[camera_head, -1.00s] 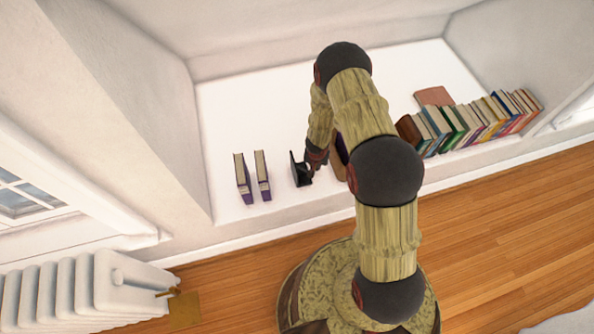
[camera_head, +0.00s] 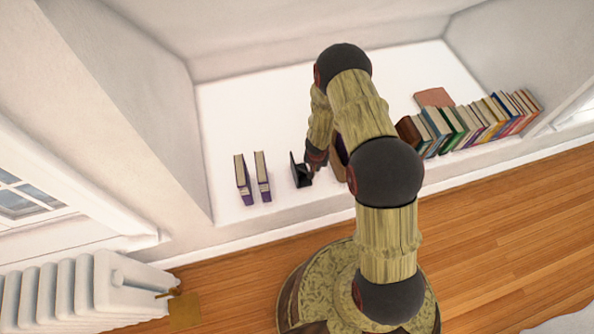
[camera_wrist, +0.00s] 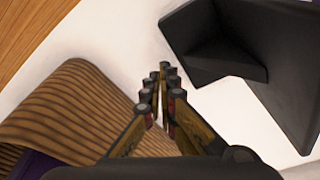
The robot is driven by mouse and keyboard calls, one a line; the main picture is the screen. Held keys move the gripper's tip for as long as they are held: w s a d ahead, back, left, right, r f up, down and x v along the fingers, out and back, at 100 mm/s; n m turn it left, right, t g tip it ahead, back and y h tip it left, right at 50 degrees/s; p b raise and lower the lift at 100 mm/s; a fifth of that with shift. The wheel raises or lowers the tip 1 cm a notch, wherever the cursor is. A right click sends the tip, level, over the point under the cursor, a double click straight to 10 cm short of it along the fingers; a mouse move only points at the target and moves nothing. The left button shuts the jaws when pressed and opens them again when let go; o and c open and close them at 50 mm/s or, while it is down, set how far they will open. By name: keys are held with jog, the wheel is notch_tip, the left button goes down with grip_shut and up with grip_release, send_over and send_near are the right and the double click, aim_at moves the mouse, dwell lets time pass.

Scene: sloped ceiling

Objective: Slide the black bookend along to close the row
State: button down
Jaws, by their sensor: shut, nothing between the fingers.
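The black bookend (camera_head: 299,172) stands on the white ledge, to the right of two upright purple books (camera_head: 263,177) with a gap between. In the wrist view the bookend (camera_wrist: 285,70) fills the upper right, its upright plate and foot both visible. My gripper (camera_wrist: 165,75) is shut and empty, its fingertips together over white surface. The tips are just left of the bookend's foot in that view; whether they touch it I cannot tell. In the head view my gripper is at the bookend's right side, partly hidden by my wrist.
A ribbed brown wooden thing (camera_wrist: 70,105) lies close on the other side of my fingers; my arm mostly hides it in the head view. A row of leaning books (camera_head: 465,125) and a flat reddish-brown item (camera_head: 433,97) are further right. The ledge (camera_head: 245,115) behind the purple books is clear.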

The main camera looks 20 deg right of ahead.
jog(key=shift+f, duration=0.15)
jog(key=shift+f+b, duration=0.6)
jog(key=shift+f, duration=0.15)
